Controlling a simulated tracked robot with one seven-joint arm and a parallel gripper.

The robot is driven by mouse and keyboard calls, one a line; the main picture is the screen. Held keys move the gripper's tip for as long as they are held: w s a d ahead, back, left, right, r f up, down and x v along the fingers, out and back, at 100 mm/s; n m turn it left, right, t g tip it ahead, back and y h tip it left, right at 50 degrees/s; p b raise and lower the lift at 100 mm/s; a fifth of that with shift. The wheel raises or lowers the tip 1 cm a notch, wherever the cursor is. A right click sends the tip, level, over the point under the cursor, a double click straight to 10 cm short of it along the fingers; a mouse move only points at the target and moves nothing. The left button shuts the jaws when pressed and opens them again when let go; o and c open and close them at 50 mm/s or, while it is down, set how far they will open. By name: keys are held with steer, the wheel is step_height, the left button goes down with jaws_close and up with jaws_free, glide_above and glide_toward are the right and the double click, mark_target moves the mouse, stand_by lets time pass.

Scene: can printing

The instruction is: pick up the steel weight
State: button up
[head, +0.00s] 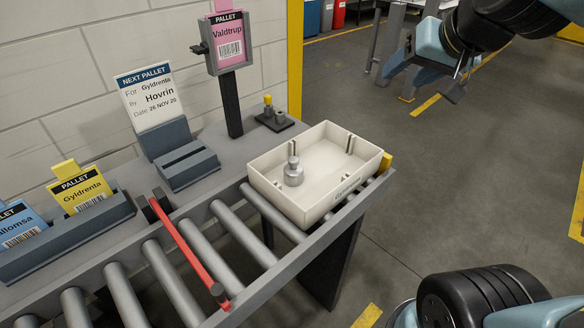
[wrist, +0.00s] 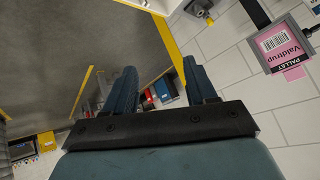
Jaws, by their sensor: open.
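The steel weight (head: 293,173), a small grey cylinder with a knob on top, stands upright inside the cream tray (head: 285,205), towards its left side. The tray sits on the roller conveyor's right end. My gripper (head: 424,80) is high at the upper right of the head view, well away from the weight. Its two fingers are spread with nothing between them, as the wrist view (wrist: 160,78) also shows. The weight is not visible in the wrist view.
A red bar (head: 188,248) crosses the rollers left of the tray. Behind the tray stand a small dark fixture with a yellow knob (head: 268,100) and a post with the pink Valdtrup card (head: 228,42). A yellow card (head: 83,188) is at left. Open floor lies right.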

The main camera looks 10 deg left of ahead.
steer(key=w+a+r+m+t+y, duration=0.1)
steer(key=w+a+m+t+y, duration=0.15)
steer(key=w+a, duration=0.95)
steer(key=w+a+f+m+t+h, duration=0.1)
steer(key=a+f+m+t+h, duration=0.3)
steer(key=a, duration=0.7)
steer(key=m+g+h, duration=0.3)
steer(key=g+h, duration=0.1)
steer(key=h, duration=0.7)
glide_toward(299, 165)
steer(key=shift+n, duration=0.25)
steer(key=x, duration=0.3)
steer(key=r+x, duration=0.1)
steer(key=x, duration=0.5)
steer(key=shift+w+d+r, duration=0.2)
steer(key=shift+w+d, duration=0.05)
steer(key=shift+w, duration=0.05)
jaws_close()
